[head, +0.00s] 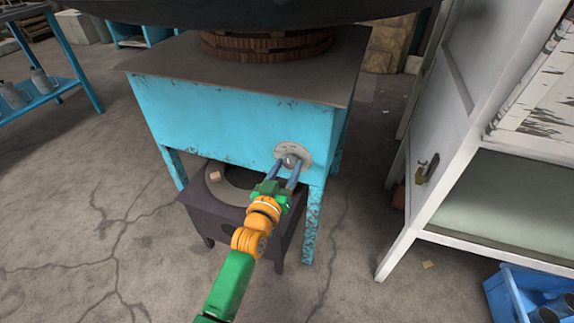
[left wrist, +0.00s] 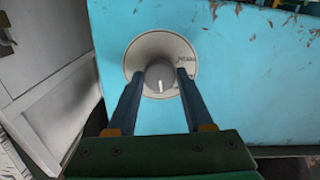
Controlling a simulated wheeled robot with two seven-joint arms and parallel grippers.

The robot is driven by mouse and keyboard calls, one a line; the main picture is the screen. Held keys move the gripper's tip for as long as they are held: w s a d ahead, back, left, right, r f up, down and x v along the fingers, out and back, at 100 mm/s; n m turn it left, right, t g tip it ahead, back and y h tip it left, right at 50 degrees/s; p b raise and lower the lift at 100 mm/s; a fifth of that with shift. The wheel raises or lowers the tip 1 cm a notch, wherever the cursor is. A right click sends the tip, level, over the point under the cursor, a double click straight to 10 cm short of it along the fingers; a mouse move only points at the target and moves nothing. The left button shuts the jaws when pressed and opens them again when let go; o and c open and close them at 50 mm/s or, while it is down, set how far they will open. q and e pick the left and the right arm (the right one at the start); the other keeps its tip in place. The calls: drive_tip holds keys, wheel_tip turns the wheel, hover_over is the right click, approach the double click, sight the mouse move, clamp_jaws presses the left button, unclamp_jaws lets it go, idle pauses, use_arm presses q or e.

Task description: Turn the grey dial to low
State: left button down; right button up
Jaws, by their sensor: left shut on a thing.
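The grey dial (head: 291,161) sits on a round pale plate on the front of the turquoise stand, near its right end. In the left wrist view the dial (left wrist: 159,78) shows between my finger tips, with a light mark at its lower middle. Part of a word shows at the plate's upper right, too small to read surely. My left gripper (head: 282,171) reaches up to the dial and is shut on it, one finger on each side; it also shows in the left wrist view (left wrist: 160,77). My right gripper is not in view.
The turquoise stand (head: 215,115) carries a wide dark pan (head: 250,10) on a wooden ring. A low dark burner (head: 232,212) stands under it. A white cabinet (head: 400,225) is at the right, with a blue crate (head: 510,300) below.

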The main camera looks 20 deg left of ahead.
use_arm(q)
drive_tip(key=n+p, duration=0.1)
drive_tip(key=n, duration=0.2)
drive_tip(key=shift+n+p, duration=0.5)
drive_tip(key=shift+n, duration=0.8)
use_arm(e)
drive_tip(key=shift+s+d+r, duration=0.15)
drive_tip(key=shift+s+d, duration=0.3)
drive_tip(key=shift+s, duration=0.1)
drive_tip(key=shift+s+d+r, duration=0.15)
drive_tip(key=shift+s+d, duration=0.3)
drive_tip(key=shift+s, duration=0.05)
use_arm(q)
drive_tip(key=shift+c, duration=1.4)
unclamp_jaws()
